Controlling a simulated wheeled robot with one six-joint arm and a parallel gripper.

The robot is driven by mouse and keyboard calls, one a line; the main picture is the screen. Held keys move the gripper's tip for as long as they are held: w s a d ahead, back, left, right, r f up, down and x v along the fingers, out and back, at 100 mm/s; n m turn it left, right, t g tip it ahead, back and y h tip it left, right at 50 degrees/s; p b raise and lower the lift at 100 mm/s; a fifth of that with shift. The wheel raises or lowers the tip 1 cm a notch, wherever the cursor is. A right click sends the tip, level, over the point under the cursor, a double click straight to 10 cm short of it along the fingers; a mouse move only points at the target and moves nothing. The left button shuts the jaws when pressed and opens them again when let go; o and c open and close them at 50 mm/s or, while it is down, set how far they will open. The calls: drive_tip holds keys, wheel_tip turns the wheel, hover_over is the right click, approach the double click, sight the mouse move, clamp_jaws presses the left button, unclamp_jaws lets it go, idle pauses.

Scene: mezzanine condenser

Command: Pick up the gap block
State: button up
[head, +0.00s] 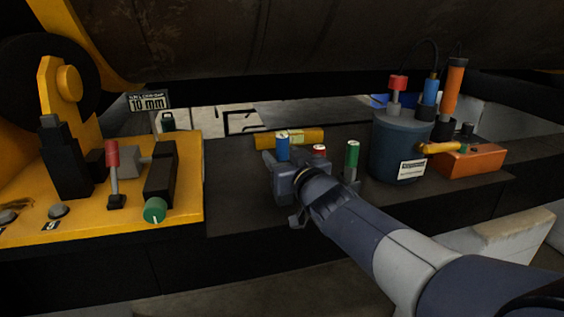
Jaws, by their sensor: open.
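My gripper (283,172) is over the dark bench (232,205), seen from behind. It is open, but my wrist hides much of the space between its fingers. Several small upright pieces stand around it: one with a blue top (282,149) just beyond the fingers, one with a red top (319,151) partly hidden behind my wrist, and one with a green top (352,155) to the right. I cannot tell which is the gap block, nor whether my gripper touches any. A sign (149,102) at the left reads 10 mm.
A yellow bar (262,141) lies behind the pieces. A blue-grey bucket (398,150) with upright tools and an orange box (473,162) stand to the right. A yellow control panel (115,216) with levers is at the left. A large dark drum (270,40) hangs above.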

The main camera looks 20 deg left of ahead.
drive_tip(key=shift+w+a, duration=0.3)
drive_tip(key=shift+w, duration=0.05)
drive_tip(key=shift+c, duration=0.4)
drive_tip(key=shift+r, duration=0.1)
clamp_jaws()
